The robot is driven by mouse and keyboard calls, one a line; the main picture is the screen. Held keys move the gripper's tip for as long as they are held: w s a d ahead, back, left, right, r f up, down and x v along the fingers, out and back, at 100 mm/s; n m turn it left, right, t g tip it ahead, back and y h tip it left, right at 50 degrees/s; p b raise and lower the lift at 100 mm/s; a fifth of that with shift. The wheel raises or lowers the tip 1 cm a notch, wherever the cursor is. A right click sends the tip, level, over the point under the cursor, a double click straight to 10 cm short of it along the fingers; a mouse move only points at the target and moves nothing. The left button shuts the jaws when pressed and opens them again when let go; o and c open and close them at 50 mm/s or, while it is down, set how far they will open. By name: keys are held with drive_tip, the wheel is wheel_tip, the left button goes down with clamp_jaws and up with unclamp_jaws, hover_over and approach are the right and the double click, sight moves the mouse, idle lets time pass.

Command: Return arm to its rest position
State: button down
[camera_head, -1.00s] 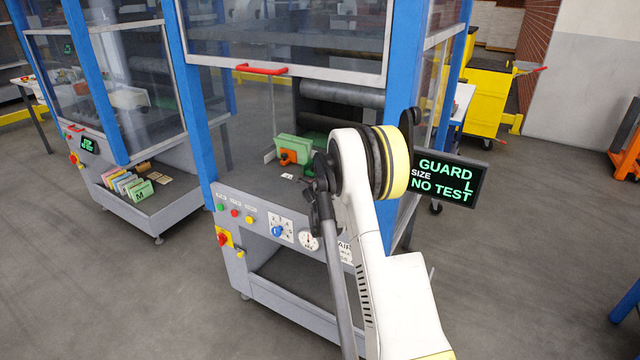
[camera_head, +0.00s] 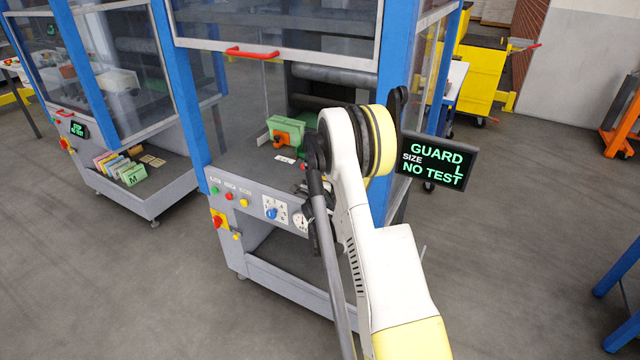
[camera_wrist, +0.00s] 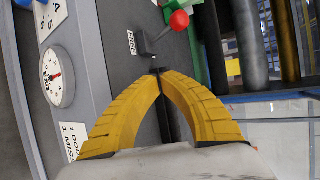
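My gripper (camera_wrist: 158,75) shows in the wrist view with its two yellow fingers arched together and their tips meeting. I see nothing held between them. The fingers are over the grey front panel and bed of the stacker, near a red ball-topped lever (camera_wrist: 179,20) and a round white gauge (camera_wrist: 57,76). In the head view my white arm (camera_head: 345,190) rises in front of the stacker (camera_head: 262,235), its bend beside the raised clear guard (camera_head: 280,35). My fingers are hidden behind the arm there.
A green block with an orange clamp (camera_head: 287,131) sits inside the stacker. A display (camera_head: 437,162) reading "GUARD SIZE L NO TEST" stands right of my arm. A second stacker (camera_head: 130,190) is at left. Grey floor at right is open, with a blue-legged table (camera_head: 622,300) at the edge.

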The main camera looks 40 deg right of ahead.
drive_tip(key=s+a+r+n+y, duration=0.1)
drive_tip(key=s+a+r+n, duration=0.2)
drive_tip(key=a+r+n, duration=0.3)
drive_tip(key=s+a+r+n+g+y, duration=0.1)
drive_tip(key=s+a+r+n+y, duration=0.2)
drive_tip(key=a+r, duration=0.45)
drive_tip(key=s+a+r+n, duration=0.4)
drive_tip(key=a+r+n, duration=0.15)
drive_tip(key=a, duration=0.25)
drive_tip(key=s+a+n+g+y, duration=0.1)
drive_tip(key=s+a+n+y, duration=0.1)
drive_tip(key=s+a+n, duration=0.5)
drive_tip(key=s+a+n+g+y, duration=0.1)
drive_tip(key=s+a+n, duration=0.5)
drive_tip(key=s, duration=1)
drive_tip(key=a+y, duration=0.1)
drive_tip(key=a, duration=0.2)
drive_tip(key=shift+a+n+y, duration=0.3)
drive_tip(key=shift+a+n, duration=0.05)
